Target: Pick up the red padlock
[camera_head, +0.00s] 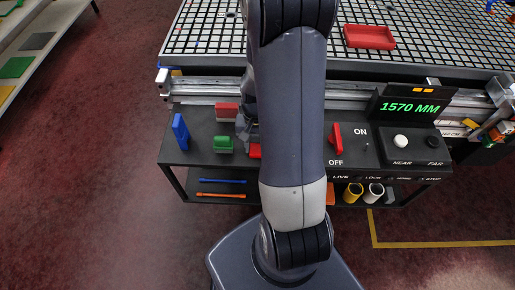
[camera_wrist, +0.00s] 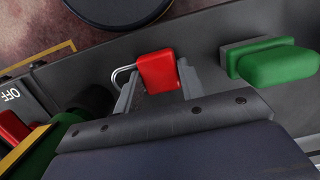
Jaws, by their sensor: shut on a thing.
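The red padlock (camera_wrist: 159,71) has a boxy red body and a silver shackle that points left in the wrist view. My gripper (camera_wrist: 157,84) is shut on the padlock's body, with one grey finger on each side of it. In the head view the padlock (camera_head: 255,151) shows only as a small red patch beside my arm, and my gripper (camera_head: 246,135) is largely hidden behind the arm. I cannot tell whether the padlock still touches the dark shelf.
A red switch lever (camera_head: 335,135) and a control box (camera_head: 408,147) are to the right. A grid table (camera_head: 430,50) lies behind.

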